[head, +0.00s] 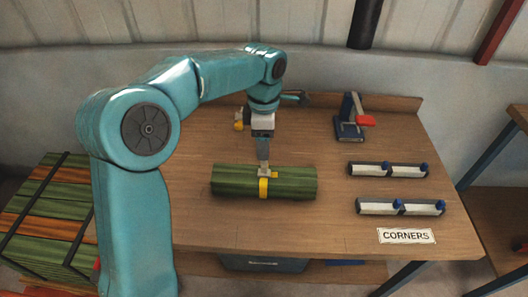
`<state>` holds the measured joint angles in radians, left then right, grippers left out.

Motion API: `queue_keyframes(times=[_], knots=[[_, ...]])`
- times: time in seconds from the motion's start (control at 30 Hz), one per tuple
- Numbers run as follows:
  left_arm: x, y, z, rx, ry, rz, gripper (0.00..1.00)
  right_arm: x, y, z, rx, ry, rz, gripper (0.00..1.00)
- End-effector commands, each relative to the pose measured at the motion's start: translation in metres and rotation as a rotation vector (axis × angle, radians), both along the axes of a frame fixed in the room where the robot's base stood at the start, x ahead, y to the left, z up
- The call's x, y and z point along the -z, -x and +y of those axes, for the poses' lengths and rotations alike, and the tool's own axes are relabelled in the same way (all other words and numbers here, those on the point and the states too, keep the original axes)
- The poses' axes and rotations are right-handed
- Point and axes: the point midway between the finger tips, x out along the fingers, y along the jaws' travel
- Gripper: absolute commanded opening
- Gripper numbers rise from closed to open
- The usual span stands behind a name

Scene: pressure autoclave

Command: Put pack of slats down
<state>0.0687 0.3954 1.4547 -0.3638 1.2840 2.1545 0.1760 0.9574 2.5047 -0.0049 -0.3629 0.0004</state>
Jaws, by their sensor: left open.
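The pack of slats (295,184) is a bundle of green slats lying flat on the wooden table, lengthwise across the picture. A yellow band (263,189) goes around it left of its middle. My left arm comes in from the left and reaches down over the table. My left gripper (264,168) is open at the top of the pack, right over the yellow band. Its fingertips are small here, and I cannot tell whether they touch the band. My right gripper is not in view.
The wooden table (335,228) has free room at front and right of the pack. Two racks (388,169) (400,208) with blue knobs lie at right, near a "CORNERS" label (406,236). A blue-and-red tool (350,122) stands behind. Strapped green and orange slats (40,215) are stacked at left.

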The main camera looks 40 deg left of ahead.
Motion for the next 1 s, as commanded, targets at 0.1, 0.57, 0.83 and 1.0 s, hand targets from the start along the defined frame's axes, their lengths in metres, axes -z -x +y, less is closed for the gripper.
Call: queue_keyframes(times=[0.1, 0.57, 0.83, 1.0], knots=[[-0.029, -0.001, -0.001, 0.000, 0.001, -0.004, 0.66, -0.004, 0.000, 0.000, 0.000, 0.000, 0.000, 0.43], [-0.061, 0.000, 0.000, 0.001, 0.001, 0.001, 0.66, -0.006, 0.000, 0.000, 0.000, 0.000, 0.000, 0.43], [-0.060, 0.000, 0.000, 0.000, 0.001, 0.001, 0.66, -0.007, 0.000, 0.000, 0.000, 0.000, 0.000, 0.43], [-0.060, 0.000, 0.000, 0.000, 0.001, 0.001, 0.66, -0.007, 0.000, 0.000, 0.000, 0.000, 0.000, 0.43]])
